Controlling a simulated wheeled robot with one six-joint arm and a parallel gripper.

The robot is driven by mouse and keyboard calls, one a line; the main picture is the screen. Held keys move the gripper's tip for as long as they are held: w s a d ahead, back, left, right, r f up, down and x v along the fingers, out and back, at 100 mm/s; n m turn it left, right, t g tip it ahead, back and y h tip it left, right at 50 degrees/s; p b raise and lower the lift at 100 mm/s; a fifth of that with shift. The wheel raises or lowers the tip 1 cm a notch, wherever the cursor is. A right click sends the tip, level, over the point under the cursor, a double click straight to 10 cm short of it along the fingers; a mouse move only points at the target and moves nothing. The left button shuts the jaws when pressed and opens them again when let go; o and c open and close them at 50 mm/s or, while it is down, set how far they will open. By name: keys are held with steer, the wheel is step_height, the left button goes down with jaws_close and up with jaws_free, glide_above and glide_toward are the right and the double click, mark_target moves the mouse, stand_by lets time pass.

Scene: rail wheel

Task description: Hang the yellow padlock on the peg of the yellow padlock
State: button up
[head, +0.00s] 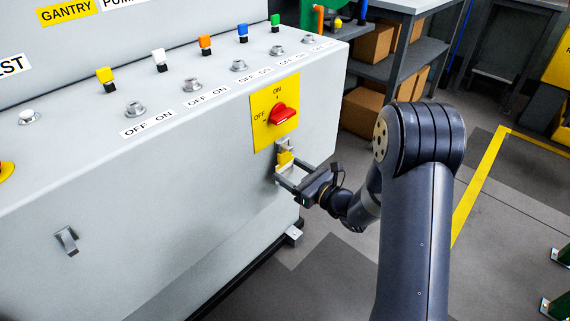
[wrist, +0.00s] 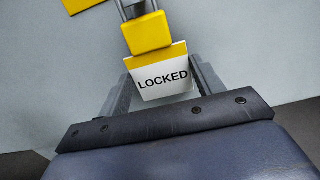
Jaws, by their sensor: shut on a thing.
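The yellow padlock (head: 285,158) is at the cabinet front, just below the red rotary switch. Its yellow body (wrist: 148,37) and grey shackle show in the wrist view. A white tag reading LOCKED (wrist: 162,82) is below the body. My gripper (head: 288,172) is shut on the padlock at its tagged lower part; its fingers (wrist: 163,74) stand on both sides of the tag. The upper shackle end is cut off in the wrist view, so I cannot tell there whether it is hooked. A grey metal hook (head: 66,240) sticks out of the cabinet front at left; no colour mark shows on it.
The red switch (head: 283,114) is on a yellow OFF/ON plate (head: 262,126). Several colour-capped toggles and round metal fittings line the sloping cabinet (head: 160,200) top. A shelf with cardboard boxes (head: 371,112) stands behind. The cabinet front between hook and padlock is bare.

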steer(key=shift+s+d, duration=0.1)
stand_by(0.3)
steer(key=shift+b+v, duration=0.35)
steer(key=shift+v, duration=1.3)
steer(key=shift+d, duration=0.1)
steer(key=shift+v, duration=1.6)
steer(key=shift+d, duration=0.15)
